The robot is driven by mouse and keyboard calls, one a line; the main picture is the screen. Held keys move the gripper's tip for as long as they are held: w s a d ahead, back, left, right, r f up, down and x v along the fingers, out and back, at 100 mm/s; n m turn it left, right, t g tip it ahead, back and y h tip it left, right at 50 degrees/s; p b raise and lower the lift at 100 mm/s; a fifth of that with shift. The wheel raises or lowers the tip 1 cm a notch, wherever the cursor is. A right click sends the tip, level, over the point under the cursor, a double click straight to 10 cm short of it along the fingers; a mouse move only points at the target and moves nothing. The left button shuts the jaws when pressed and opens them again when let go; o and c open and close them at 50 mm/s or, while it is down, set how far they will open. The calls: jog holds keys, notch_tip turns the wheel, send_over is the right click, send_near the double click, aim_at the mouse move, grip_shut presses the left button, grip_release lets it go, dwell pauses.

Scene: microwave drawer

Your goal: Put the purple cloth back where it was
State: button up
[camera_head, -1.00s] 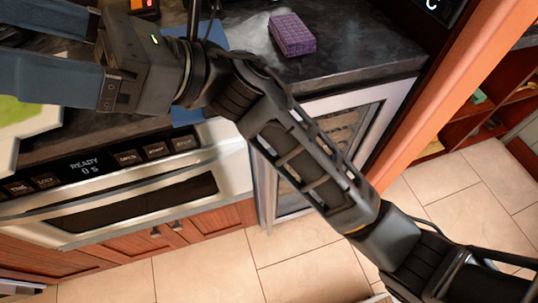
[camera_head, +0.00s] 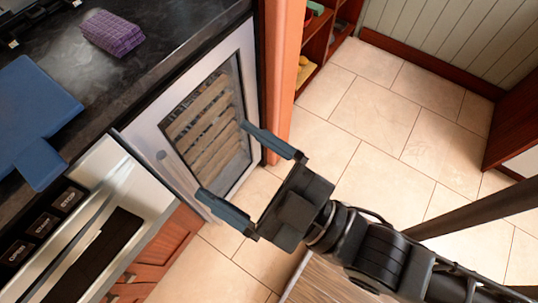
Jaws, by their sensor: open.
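The purple cloth (camera_head: 112,33) lies folded on the dark countertop at the upper left, near a pale smear on the counter. My gripper (camera_head: 222,162) is open and empty, its two blue-grey fingers spread wide in front of the glass door of the wine cooler. It is well to the right of the cloth and apart from it.
The dark countertop (camera_head: 190,28) holds a blue board (camera_head: 35,115) at the left. Below are the microwave drawer (camera_head: 115,195) and the wine cooler (camera_head: 205,118). An orange-brown post (camera_head: 283,75) stands right of the cooler. Tiled floor (camera_head: 395,120) is clear at the right.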

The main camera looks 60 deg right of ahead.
jog(key=s+d+f+m+g, duration=0.2)
jog(key=s+d+g, duration=0.1)
jog(key=s, duration=0.3)
jog(key=s+d+f+m+g+h, duration=0.1)
jog(key=s+d+f+m+g, duration=0.2)
jog(key=s+d, duration=0.2)
jog(key=shift+s+d, duration=0.2)
jog(key=shift+s, duration=0.95)
